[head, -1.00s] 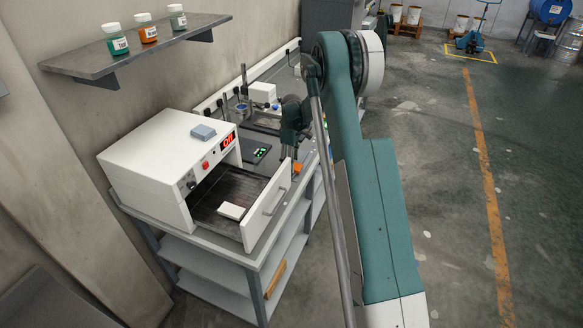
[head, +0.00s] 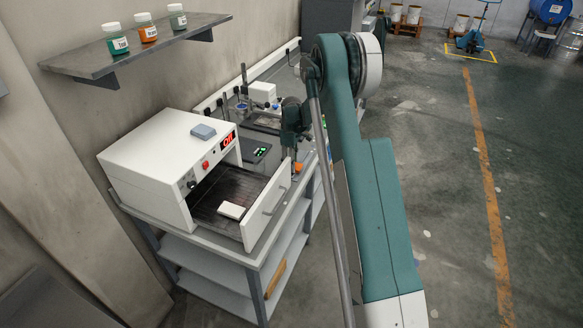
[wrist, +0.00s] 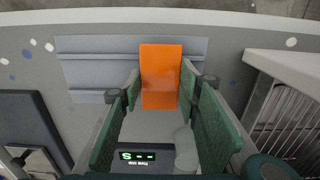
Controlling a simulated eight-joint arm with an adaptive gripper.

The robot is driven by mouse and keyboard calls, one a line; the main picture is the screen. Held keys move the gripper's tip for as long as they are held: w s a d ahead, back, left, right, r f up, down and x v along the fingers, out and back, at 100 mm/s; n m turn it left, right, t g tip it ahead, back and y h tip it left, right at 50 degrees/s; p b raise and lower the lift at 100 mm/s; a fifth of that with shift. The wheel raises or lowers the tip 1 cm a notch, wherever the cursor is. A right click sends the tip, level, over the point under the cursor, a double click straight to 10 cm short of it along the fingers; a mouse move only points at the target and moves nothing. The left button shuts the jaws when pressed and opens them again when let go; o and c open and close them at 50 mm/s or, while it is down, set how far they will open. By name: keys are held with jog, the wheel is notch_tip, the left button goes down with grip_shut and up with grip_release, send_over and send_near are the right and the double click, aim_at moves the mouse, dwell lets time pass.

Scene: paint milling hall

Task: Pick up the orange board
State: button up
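The orange board (wrist: 161,70) lies on a light grey ribbed plate (wrist: 85,68) near the bench edge in the wrist view. In the head view a small orange patch of it (head: 298,168) shows beside the white drawer front. My gripper (wrist: 160,90) is over the board, with one green finger on each side of it. The fingers are spread about as wide as the board, with their tips close to its side edges. I cannot tell whether they touch it. In the head view my gripper (head: 291,146) is small and partly dark.
A white oven (head: 165,160) has its drawer (head: 268,205) pulled out, with a white block (head: 231,210) inside. A scale with a green display (wrist: 137,155) sits below the board in the wrist view. A shelf (head: 140,50) with three jars hangs above.

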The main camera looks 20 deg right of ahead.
jog(key=shift+r, duration=0.1)
notch_tip(320, 180, up, 10)
jog(key=shift+b, duration=0.3)
dwell(0.6)
jog(key=shift+a, duration=0.1)
dwell(0.4)
jog(key=s+a+r+p, duration=0.1)
jog(key=s+a, duration=0.4)
jog(key=a, duration=0.6)
jog(key=s+a+r+p, duration=0.1)
jog(key=s+a+r, duration=0.2)
jog(key=a, duration=0.9)
jog(key=shift+s+p, duration=0.4)
jog(key=shift+s, duration=0.6)
jog(key=shift+f, duration=0.1)
jog(key=shift+f+p, duration=0.3)
jog(key=shift+f, duration=2.75)
